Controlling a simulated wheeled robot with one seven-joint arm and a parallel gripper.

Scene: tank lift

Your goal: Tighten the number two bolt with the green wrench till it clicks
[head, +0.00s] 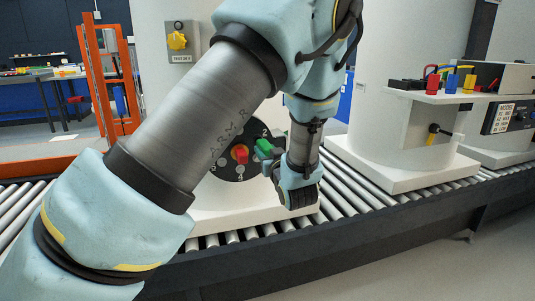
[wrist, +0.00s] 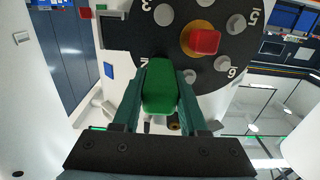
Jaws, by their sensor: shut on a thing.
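The green wrench (head: 264,148) is at the upper right of the black numbered disc (head: 229,167) on the white tank, beside the number 2 mark. My gripper (head: 272,164) is shut on it there, partly hidden by my own wrist. In the wrist view the green wrench (wrist: 160,88) stands end-on between the two dark green fingers of my gripper (wrist: 161,80). The number two bolt is hidden; I cannot tell whether the wrench sits on it. A red block on a yellow-orange collar (wrist: 204,42) is at the disc's centre, left of the wrench in the head view.
Several other grey bolts (wrist: 236,24) ring the disc near the wrench. The tank stands on a roller conveyor (head: 375,208). A second tank (head: 405,140), with coloured parts on its shelf, stands to the right. An orange frame (head: 108,80) is at the left.

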